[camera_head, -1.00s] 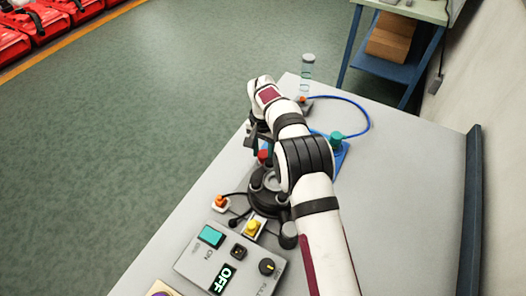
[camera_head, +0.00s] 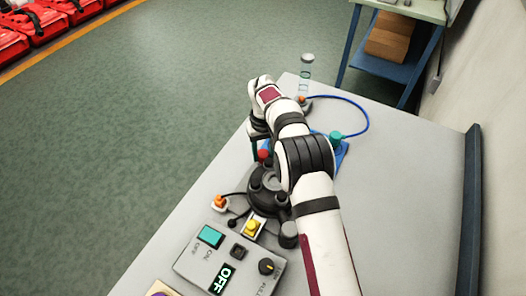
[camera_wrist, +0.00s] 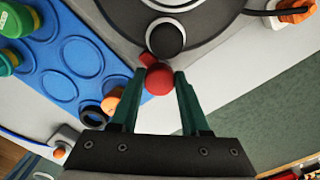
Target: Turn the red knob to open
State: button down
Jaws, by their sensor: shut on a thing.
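The red knob (camera_wrist: 158,79) is round and sits between the green fingertips of my gripper (camera_wrist: 156,82) in the wrist view. The fingers are shut on it from both sides. In the head view the red knob (camera_head: 263,155) shows as a small red patch at the black round base (camera_head: 266,200), just below my gripper (camera_head: 258,142). My arm hides part of the base and the area behind it. The knob's exact turned position cannot be told.
A control box (camera_head: 232,262) with an OFF display, dial and teal button stands in front. A yellow button (camera_head: 253,228) and orange button (camera_head: 219,201) are beside the base. A blue tray (camera_wrist: 72,60) holds green-capped bottles. The table's right part is bare.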

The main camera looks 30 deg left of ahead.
aim_at(264, 154)
jog(key=n, duration=0.4)
jog(key=shift+w+n, duration=0.1)
jog(key=shift+n, duration=0.3)
dwell(0.4)
jog(key=shift+c, duration=1.9)
grip_release()
notch_tip(264, 154, up, 16)
jog(key=shift+f, duration=0.1)
